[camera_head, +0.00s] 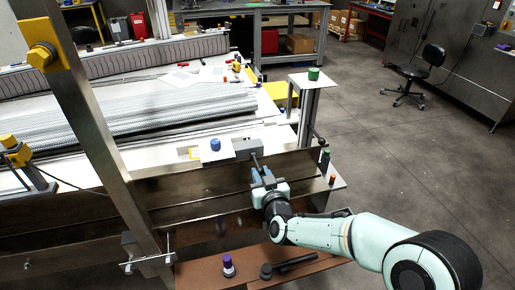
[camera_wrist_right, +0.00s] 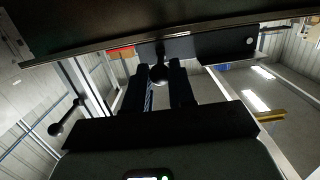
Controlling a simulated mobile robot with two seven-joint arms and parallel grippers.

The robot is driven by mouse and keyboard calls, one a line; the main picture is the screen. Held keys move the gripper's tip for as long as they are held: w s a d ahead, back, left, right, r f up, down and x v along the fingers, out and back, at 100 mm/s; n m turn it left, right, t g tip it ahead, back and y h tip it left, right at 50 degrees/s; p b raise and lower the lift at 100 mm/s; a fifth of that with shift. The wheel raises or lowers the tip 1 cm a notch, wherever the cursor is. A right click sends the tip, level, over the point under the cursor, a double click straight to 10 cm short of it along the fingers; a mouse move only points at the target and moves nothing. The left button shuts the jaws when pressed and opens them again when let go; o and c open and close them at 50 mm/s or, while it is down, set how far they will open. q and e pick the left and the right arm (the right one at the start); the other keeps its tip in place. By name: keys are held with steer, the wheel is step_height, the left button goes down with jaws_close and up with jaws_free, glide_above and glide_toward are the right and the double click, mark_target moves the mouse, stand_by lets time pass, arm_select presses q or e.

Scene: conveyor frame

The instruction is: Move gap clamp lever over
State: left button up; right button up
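The gap clamp shows as a grey block (camera_head: 247,148) at the back edge of the long metal beam in the head view. Its short dark lever (camera_head: 256,161) points toward my right gripper (camera_head: 263,179). In the right wrist view, the lever's round black knob (camera_wrist_right: 160,74) sits between the two dark fingertips of this gripper. The fingers stand a little apart and the knob fills the gap, so the gripper looks shut on it. The fingers hide part of the lever in the head view. My left gripper is not in view.
A second black ball-ended lever (camera_head: 317,133) stands to the right. A brown shelf (camera_head: 205,277) in front holds a purple-topped knob (camera_head: 228,266) and a black handle (camera_head: 293,263). A slanted metal post (camera_head: 95,125) crosses the left side. The floor (camera_head: 400,150) at right is open.

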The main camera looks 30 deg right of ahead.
steer(key=shift+c, duration=0.4)
steer(key=shift+r+p, duration=0.8)
steer(key=shift+r, duration=0.4)
steer(key=shift+w+r, duration=0.1)
steer(key=shift+w+d+r+p, duration=0.1)
steer(key=shift+w+r+p, duration=0.1)
steer(key=shift+r+p, duration=0.25)
steer(key=shift+w+r+p, duration=0.15)
steer(key=shift+r+p, duration=0.2)
steer(key=shift+r, duration=0.15)
steer(key=shift+w+r, duration=0.1)
